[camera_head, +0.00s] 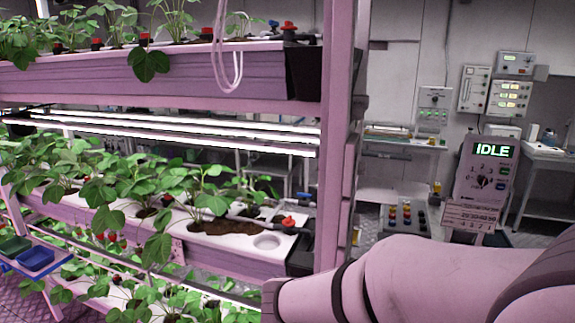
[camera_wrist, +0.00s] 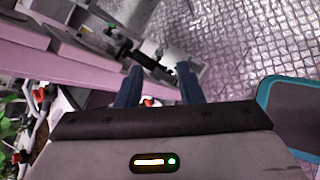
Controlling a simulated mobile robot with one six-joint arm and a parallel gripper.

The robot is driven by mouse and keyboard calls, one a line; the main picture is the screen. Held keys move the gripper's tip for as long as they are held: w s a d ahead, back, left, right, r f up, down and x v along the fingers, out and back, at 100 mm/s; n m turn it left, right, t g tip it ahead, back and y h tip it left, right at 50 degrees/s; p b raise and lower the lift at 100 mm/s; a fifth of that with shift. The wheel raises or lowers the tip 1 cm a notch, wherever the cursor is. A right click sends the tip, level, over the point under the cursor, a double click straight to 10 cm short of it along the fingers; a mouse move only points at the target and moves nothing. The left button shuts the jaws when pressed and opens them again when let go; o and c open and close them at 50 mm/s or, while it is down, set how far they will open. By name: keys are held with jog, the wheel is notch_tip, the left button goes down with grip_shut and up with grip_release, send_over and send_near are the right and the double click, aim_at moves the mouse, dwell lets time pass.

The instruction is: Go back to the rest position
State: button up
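My gripper (camera_wrist: 160,82) shows in the wrist view with its two dark blue fingers apart and nothing visible between them. It hangs beside the edge of the rack, over the metal floor. In the head view my arm crosses the lower right and the gripper itself is not visible there. The plant rack (camera_head: 334,150) has pink posts and troughs with strawberry plants (camera_head: 150,190) in them.
A control box (camera_head: 487,170) with an "IDLE" display stands at the right. A blue tray (camera_head: 36,258) and a green one (camera_head: 14,247) sit at the lower left. A teal-rimmed dark panel (camera_wrist: 290,110) is right of my gripper. Patterned floor (camera_wrist: 240,45) is open ahead.

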jog(key=s+d+r+m+g+y, duration=0.1)
jog(key=s+m+y, duration=0.2)
jog(key=s+m, duration=0.3)
jog(key=s+d+r+m+g+y, duration=0.1)
jog(key=s+m+y, duration=0.3)
jog(key=m, duration=1)
jog(key=s+d+g, duration=0.1)
jog(key=s, duration=0.2)
jog(key=shift+s+d+r, duration=0.15)
jog(key=shift+d+r, duration=0.1)
jog(key=shift+r, duration=0.1)
jog(key=shift+o, duration=0.3)
